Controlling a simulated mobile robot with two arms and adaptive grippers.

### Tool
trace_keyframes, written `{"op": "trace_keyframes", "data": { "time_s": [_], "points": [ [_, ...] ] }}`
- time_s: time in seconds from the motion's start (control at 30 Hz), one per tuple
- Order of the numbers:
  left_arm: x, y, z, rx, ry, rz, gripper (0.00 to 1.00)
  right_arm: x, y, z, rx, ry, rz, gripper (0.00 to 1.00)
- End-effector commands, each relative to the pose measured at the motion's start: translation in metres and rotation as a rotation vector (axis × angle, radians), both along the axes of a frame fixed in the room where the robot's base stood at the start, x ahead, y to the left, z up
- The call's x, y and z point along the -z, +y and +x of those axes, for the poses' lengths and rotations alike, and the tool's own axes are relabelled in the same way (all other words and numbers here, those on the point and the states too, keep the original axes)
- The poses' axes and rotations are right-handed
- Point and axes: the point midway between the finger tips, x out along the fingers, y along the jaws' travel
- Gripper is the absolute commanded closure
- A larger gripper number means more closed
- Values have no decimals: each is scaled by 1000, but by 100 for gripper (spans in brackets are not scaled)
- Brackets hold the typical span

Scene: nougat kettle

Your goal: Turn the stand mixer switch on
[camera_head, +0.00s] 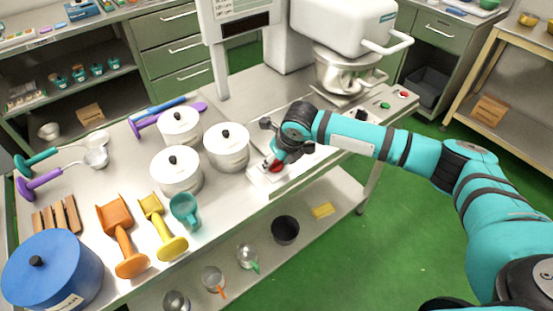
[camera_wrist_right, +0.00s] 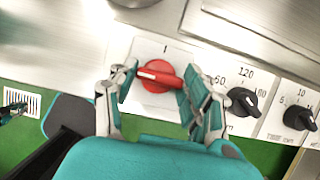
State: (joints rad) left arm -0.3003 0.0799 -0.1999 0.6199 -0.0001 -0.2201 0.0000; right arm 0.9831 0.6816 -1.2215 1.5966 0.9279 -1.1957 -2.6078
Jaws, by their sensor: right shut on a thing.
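A red rotary switch (camera_wrist_right: 158,76) with a white pointer line sits on a pale panel in the right wrist view. An "I" mark is printed above it, and the pointer line faces left. My right gripper (camera_wrist_right: 157,84) has its fingers on either side of the switch and is shut on it. In the head view my right gripper (camera_head: 277,157) is at the counter's front edge, and a bit of the red switch (camera_head: 276,167) shows beneath it. The white stand mixer (camera_head: 345,25) with its steel bowl (camera_head: 345,72) stands further back. My left gripper is not in view.
Two black dials (camera_wrist_right: 243,101) and (camera_wrist_right: 298,117) sit right of the switch. Lidded white pots (camera_head: 227,148) stand close left of my right gripper. A green button (camera_head: 385,105) and a red button (camera_head: 403,94) lie further right. Green floor is open in front.

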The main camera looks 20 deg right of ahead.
Motion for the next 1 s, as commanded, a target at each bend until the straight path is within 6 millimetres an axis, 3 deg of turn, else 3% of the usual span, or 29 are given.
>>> {"op": "trace_keyframes", "data": {
  "time_s": [0.37,1.0],
  "points": [
    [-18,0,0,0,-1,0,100,-4,1,0,106,1,0,83],
    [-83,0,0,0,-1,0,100,-5,4,1,679,0,1,83]
  ]
}}
